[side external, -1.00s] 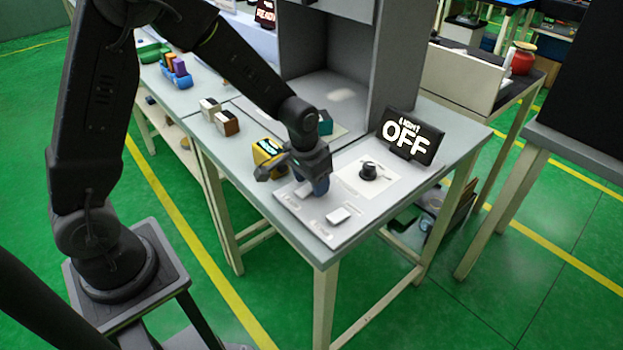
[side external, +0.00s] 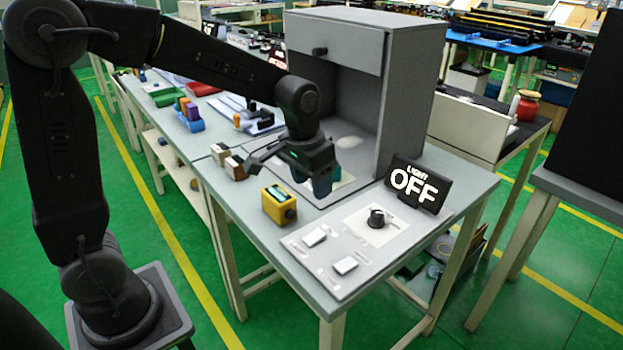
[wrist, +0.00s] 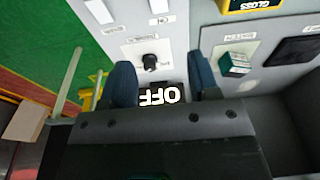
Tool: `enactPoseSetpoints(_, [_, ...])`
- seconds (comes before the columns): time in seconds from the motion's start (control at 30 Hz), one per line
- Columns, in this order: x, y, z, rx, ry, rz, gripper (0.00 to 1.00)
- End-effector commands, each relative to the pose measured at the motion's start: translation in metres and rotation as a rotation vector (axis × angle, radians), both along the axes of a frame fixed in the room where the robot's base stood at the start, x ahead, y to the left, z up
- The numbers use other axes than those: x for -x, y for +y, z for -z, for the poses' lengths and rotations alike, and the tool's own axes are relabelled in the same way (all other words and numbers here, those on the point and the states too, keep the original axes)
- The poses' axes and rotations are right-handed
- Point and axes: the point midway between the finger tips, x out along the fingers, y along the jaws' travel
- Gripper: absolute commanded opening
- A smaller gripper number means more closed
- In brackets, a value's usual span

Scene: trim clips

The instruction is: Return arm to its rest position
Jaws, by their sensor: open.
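My gripper (side external: 312,183) hangs in the side external view with its dark blue fingers pointing down, above the table in front of the grey booth. It is behind the control panel (side external: 315,272) and clear of it. In the wrist view my gripper (wrist: 162,80) shows two blue fingers spread apart with nothing held between them. The "LIGHT OFF" sign (side external: 418,184) stands on the table's right side and shows between the fingers in the wrist view (wrist: 160,96). The panel has a black knob (side external: 376,218) and two white buttons.
A yellow device (side external: 279,204) stands left of the panel. The grey booth (side external: 405,95) rises close behind my gripper. Small blocks (side external: 228,162) lie to the left. A teal block (wrist: 236,63) shows in the wrist view. Air above the panel is free.

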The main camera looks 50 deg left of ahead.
Motion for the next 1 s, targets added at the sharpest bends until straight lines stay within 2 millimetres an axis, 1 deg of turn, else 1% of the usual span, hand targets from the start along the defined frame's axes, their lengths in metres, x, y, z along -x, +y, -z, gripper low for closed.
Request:
enactPoseSetpoints(0.33, [0.001, 0.000, -0.002, 0.000, -0.001, 0.000, 0.55])
enactPoseSetpoints(0.47, [0.013, 0.000, -0.014, 0.000, -0.026, 0.000, 0.55])
enactPoseSetpoints(0.57, [0.035, -0.001, -0.032, 0.000, -0.070, 0.001, 0.55])
enactPoseSetpoints(0.6, [0.047, -0.001, -0.040, -0.001, -0.092, 0.001, 0.55])
enactPoseSetpoints(0.73, [0.089, -0.002, -0.059, -0.001, -0.168, 0.001, 0.55])
enactPoseSetpoints(0.8, [0.111, -0.003, -0.065, -0.001, -0.206, 0.001, 0.55])
enactPoseSetpoints(0.9, [0.138, -0.003, -0.069, 0.000, -0.256, 0.001, 0.55])
enactPoseSetpoints(1.0, [0.159, -0.004, -0.069, 0.000, -0.296, 0.001, 0.55])
